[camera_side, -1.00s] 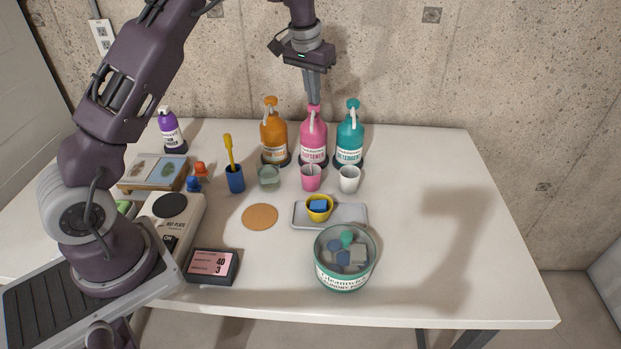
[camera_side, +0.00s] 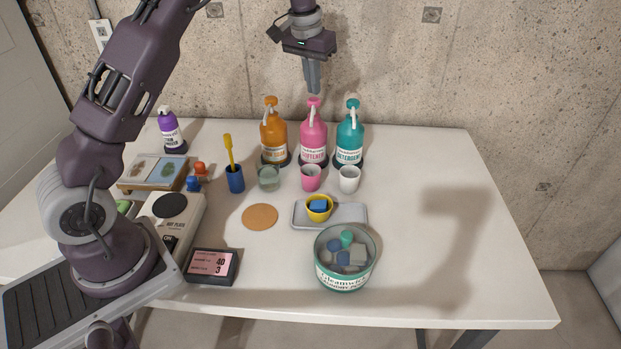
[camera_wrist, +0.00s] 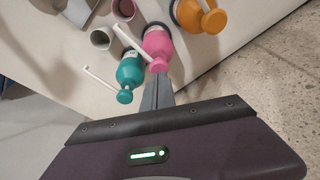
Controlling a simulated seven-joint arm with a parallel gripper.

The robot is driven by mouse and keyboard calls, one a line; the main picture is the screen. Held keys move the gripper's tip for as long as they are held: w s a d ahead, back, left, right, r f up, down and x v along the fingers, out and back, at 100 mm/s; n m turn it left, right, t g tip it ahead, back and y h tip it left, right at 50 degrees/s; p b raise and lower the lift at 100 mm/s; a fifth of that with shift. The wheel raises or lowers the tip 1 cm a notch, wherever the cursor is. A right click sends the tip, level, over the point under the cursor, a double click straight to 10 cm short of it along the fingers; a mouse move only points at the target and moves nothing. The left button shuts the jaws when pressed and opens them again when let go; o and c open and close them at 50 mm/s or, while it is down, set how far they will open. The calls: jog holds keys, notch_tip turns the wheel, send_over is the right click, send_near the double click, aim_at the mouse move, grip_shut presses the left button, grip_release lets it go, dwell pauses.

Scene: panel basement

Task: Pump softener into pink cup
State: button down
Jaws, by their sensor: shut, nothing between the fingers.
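The pink softener bottle (camera_side: 313,140) stands upright at the back of the table, between an orange and a teal pump bottle. Its pump head (camera_side: 314,102) is up. The pink cup (camera_side: 311,178) stands upright in front of it, under the spout side; in the wrist view it holds something dark or pinkish (camera_wrist: 124,9), too small to tell. My gripper (camera_side: 314,92) is shut and empty, pointing down just above the pink pump head with a small gap. In the wrist view the fingertips (camera_wrist: 158,78) are close to the pink pump head (camera_wrist: 157,66).
The orange bottle (camera_side: 273,136) and teal bottle (camera_side: 349,138) stand close on either side. A green-grey cup (camera_side: 268,178) and a white cup (camera_side: 349,179) flank the pink cup. A tray (camera_side: 352,215) with a yellow cup and a round tub (camera_side: 344,280) stand in front. The table's right side is clear.

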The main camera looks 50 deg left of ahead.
jog(key=shift+f, duration=1.4)
jog(key=shift+r, duration=1.4)
jog(key=shift+f, duration=1.4)
jog(key=shift+r, duration=1.4)
